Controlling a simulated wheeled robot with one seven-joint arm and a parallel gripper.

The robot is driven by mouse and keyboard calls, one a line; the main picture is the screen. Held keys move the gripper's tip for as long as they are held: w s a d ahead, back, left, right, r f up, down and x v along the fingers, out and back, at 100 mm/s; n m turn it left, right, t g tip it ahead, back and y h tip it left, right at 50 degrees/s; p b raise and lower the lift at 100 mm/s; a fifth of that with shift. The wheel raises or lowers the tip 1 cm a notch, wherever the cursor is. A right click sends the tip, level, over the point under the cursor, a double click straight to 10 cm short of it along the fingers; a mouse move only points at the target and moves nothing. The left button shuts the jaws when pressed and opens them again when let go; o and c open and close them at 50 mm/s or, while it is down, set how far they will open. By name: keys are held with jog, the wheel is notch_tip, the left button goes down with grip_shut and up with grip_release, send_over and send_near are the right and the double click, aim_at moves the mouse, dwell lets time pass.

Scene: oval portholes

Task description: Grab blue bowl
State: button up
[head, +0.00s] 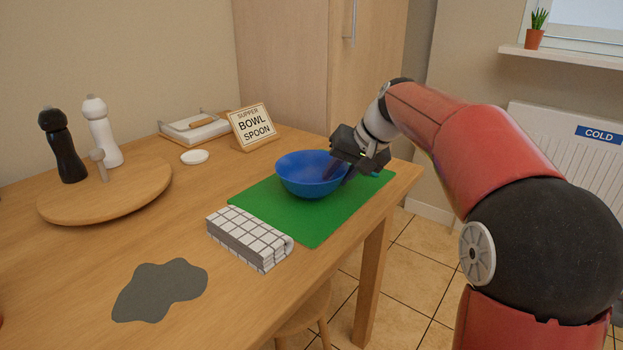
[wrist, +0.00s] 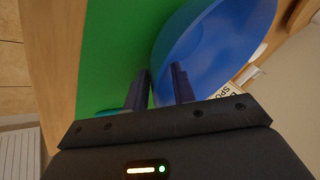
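The blue bowl (head: 303,176) stands upright on a green mat (head: 290,225) near the table's far right corner. My gripper (head: 341,173) is at the bowl's right rim. In the wrist view my gripper (wrist: 160,72) has its two fingers apart, one over the green mat and one over the inside of the blue bowl (wrist: 215,50). The bowl's rim runs between them, with a visible gap, so the gripper looks open around the rim. A small teal thing (wrist: 110,112) is mostly hidden beside the gripper.
A folded checked cloth (head: 249,238) lies at the mat's left front. A "SUPPER BOWL SPOON" sign (head: 253,126) stands behind the bowl. A round board (head: 110,195) holds black and white mills at the left. A grey patch (head: 160,289) lies in front.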

grip_shut()
jog(key=shift+r, duration=0.1)
